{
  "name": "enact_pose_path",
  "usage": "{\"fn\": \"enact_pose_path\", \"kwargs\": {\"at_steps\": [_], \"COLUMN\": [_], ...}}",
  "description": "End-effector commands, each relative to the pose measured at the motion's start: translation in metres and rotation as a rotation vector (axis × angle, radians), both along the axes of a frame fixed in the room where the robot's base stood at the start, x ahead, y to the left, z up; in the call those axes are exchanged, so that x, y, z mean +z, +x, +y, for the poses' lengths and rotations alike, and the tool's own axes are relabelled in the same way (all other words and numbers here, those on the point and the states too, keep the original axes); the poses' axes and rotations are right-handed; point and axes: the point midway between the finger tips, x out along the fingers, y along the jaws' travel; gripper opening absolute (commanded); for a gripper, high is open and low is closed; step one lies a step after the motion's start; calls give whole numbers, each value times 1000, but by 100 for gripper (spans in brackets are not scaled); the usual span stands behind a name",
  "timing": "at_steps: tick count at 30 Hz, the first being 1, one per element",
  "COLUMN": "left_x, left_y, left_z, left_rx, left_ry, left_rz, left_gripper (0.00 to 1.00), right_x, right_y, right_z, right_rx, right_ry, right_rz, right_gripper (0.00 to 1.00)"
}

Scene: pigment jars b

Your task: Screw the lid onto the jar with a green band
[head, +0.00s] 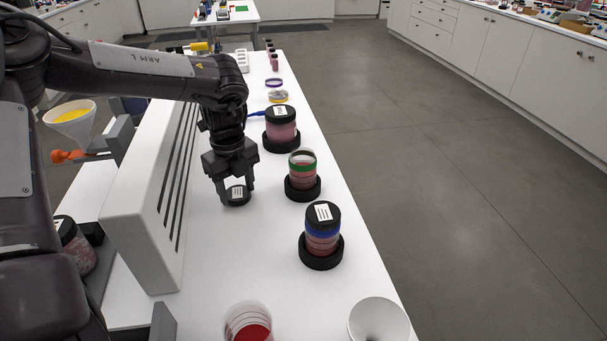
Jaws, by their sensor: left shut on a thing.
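The jar with a green band (302,168) stands upright in a black ring holder (303,190) on the white table, and its top is open, with no lid on it. My left gripper (237,186) points down to the left of this jar. It is shut on a black lid (236,201) with a white label on top. The lid is at or just above the table top; I cannot tell which. It is apart from the jar. My right gripper is not in view.
A blue-banded jar (322,235) with a black lid stands nearer, and a lidded pink jar (281,132) stands farther back, both in black holders. A long grey slotted unit (154,190) borders the left. A white funnel (378,322) and red-filled container (248,324) are in front.

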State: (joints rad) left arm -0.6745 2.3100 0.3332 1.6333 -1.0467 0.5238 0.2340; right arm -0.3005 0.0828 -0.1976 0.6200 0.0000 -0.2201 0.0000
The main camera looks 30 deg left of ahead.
Motion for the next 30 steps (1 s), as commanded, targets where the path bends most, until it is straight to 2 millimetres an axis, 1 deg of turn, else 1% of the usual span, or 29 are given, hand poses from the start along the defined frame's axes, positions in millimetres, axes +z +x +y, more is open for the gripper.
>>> {"fn": "enact_pose_path", "kwargs": {"at_steps": [1,2,6,8,14,30], "left_x": [0,0,0,0,5,48], "left_y": [0,0,0,0,0,0], "left_z": [0,0,0,0,0,0], "left_rx": [0,0,0,0,0,0], "left_ry": [0,0,0,0,1,1], "left_rz": [0,0,0,0,-1,0], "left_gripper": [26,51,33,25,25,25], "right_x": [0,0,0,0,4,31], "right_y": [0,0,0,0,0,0], "right_z": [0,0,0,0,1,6], "right_rx": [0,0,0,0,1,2], "right_ry": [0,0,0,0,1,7], "right_rz": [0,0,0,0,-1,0], "right_gripper": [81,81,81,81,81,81]}}
